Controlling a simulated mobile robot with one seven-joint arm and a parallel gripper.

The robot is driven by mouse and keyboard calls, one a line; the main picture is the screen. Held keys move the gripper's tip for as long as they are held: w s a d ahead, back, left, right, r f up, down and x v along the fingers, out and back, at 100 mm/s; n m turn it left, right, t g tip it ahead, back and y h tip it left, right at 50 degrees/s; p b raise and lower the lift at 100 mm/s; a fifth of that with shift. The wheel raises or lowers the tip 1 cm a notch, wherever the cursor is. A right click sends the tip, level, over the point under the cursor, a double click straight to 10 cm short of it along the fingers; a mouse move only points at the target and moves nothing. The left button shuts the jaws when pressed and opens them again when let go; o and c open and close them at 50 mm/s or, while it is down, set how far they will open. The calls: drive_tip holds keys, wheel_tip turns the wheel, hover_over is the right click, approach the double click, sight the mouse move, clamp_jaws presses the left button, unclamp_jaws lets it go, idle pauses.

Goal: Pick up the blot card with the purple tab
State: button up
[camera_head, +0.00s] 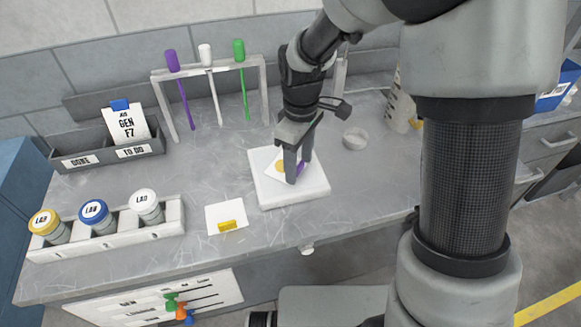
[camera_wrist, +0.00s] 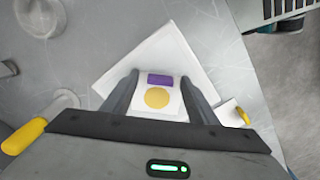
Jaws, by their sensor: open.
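The blot card with the purple tab (camera_wrist: 158,80) lies on a white square pad (camera_head: 263,192) on the bench. It is a white card with a yellow round spot; its purple tab also shows at the right of the fingers in the head view (camera_head: 301,167). My gripper (camera_head: 294,172) points down over the card, partly hiding it. In the wrist view its fingers (camera_wrist: 160,88) stand apart on either side of the card, with the tab and spot between them. I cannot tell whether the fingertips touch the pad.
Another white card with a yellow tab (camera_head: 227,218) lies left of the pad. A rack of lidded jars (camera_head: 110,232), a grey card tray (camera_head: 75,158), a stand with hanging coloured droppers (camera_head: 263,95) and a small round dish (camera_head: 355,138) stand around it.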

drive_tip(key=c, duration=1.2)
